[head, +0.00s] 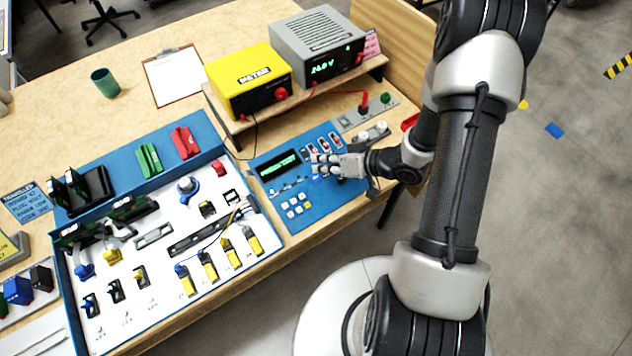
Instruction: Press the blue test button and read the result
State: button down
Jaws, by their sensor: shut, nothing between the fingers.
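The blue tester panel (318,211) lies on the bench right of the white assembly board. Its dark display (279,165) shows green text too small to read. My gripper (318,165) reaches in from the right over the panel, shut and empty, with its fingertips just right of the display. A small blue button (316,177) shows right at the lower fingertip. I cannot tell whether the fingertip touches it or hovers above it. The gripper hides part of the panel beneath it.
White keys (297,206) sit low on the panel. Behind stand a yellow meter (250,85) and a grey supply (318,48) reading about 24.0 V on a wooden shelf. The white board (150,262) with wires and connectors fills the left. Free bench surrounds the clipboard (174,76).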

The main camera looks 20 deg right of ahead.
aim_at(320, 177)
jog(key=shift+w+a+f+b, duration=0.15)
jog(key=shift+f+b, duration=0.1)
jog(key=shift+f, duration=0.35)
jog(key=shift+w+d+f+b, duration=0.1)
jog(key=shift+f+b, duration=0.15)
jog(key=shift+f, duration=0.3)
jog(key=shift+w+a+f+b, duration=0.15)
jog(key=shift+f+b, duration=0.1)
jog(key=shift+f, duration=0.35)
jog(key=shift+f, duration=0.2)
jog(key=shift+f, duration=0.2)
jog(key=shift+w+f, duration=0.15)
jog(key=shift+f, duration=0.2)
dwell(0.5)
jog(key=shift+r, duration=0.1)
jog(key=shift+s+r+p, duration=0.2)
jog(key=shift+r+p, duration=0.45)
jog(key=shift+r, duration=0.05)
jog(key=r+p, duration=0.3)
jog(key=s+r+p, duration=0.1)
jog(key=shift+d+r+p, duration=0.25)
jog(key=shift+r+p, duration=0.15)
